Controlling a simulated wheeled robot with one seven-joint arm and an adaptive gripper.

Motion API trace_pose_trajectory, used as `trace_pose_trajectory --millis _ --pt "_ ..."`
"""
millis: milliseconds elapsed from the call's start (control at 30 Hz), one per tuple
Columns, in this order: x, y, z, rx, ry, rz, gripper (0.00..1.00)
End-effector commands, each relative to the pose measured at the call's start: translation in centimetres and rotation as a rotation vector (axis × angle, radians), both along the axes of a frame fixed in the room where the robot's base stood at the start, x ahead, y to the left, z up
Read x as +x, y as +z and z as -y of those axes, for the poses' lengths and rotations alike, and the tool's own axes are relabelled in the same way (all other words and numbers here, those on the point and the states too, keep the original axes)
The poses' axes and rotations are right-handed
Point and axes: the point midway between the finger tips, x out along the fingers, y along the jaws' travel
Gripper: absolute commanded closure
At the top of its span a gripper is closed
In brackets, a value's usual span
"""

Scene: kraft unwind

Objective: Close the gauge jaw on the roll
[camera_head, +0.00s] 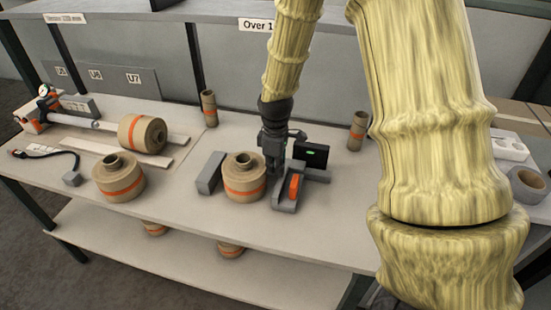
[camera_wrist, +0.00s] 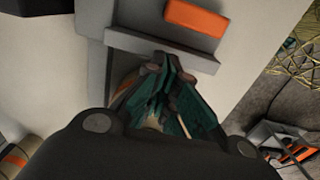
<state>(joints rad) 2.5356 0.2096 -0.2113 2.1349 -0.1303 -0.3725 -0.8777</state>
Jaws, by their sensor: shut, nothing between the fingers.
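A brown kraft roll (camera_head: 244,179) with an orange band stands upright on the table between the two grey parts of the gauge. The grey fixed block (camera_head: 210,172) is on its left, close to the roll. The grey gauge jaw (camera_head: 286,199) with an orange lever (camera_head: 294,187) is on its right; whether it touches the roll cannot be told. My gripper (camera_head: 272,165) points down behind the roll, beside the jaw. In the wrist view my shut, empty fingers (camera_wrist: 166,68) are at the grey jaw bar (camera_wrist: 160,50), below the orange piece (camera_wrist: 195,18); contact is unclear.
A black display (camera_head: 311,154) with a green readout stands behind the jaw. Another roll (camera_head: 118,178) stands to the left, and one lies on a measuring fixture (camera_head: 142,132). Narrow rolls stand at the back (camera_head: 209,108) and (camera_head: 357,131). The table front is clear.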

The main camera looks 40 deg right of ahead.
Motion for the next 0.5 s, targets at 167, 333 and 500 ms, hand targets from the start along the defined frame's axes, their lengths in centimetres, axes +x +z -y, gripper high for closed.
trace_pose_trajectory --millis 167,333,500 --pt "0.1 -1.2 0.0 0.0 0.0 -0.003 1.0" --pt "0.2 -1.8 0.0 0.001 0.0 -0.002 1.0" --pt "0.2 -1.8 0.0 0.0 0.0 -0.001 1.0"
